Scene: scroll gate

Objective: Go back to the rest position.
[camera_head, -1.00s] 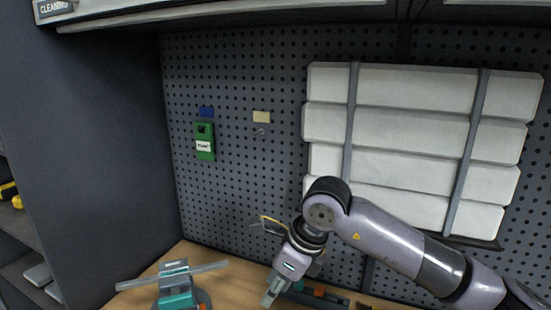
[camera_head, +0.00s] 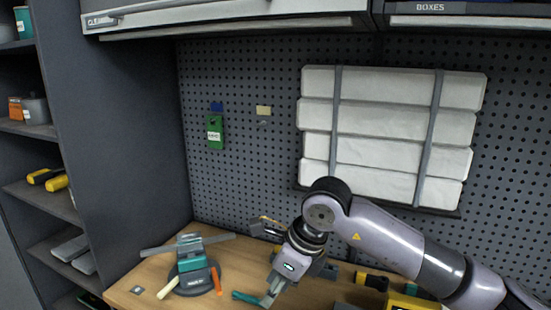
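My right arm comes in from the lower right, bent at a rounded elbow-like joint. Its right gripper (camera_head: 269,297) points down over the wooden workbench (camera_head: 130,290), near the bench's middle. Its fingers are small and seen from the side, so I cannot tell whether they are open or shut. A teal-handled tool (camera_head: 245,297) lies beside the fingertips in the picture; contact is unclear. My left gripper is not in view.
Yellow and black items (camera_head: 372,281) lie right, partly behind my arm. Pegboard (camera_head: 260,190) carries a green box (camera_head: 215,132) and strapped white panels (camera_head: 390,135). Shelves (camera_head: 30,130) stand left; cabinets (camera_head: 230,22) hang above.

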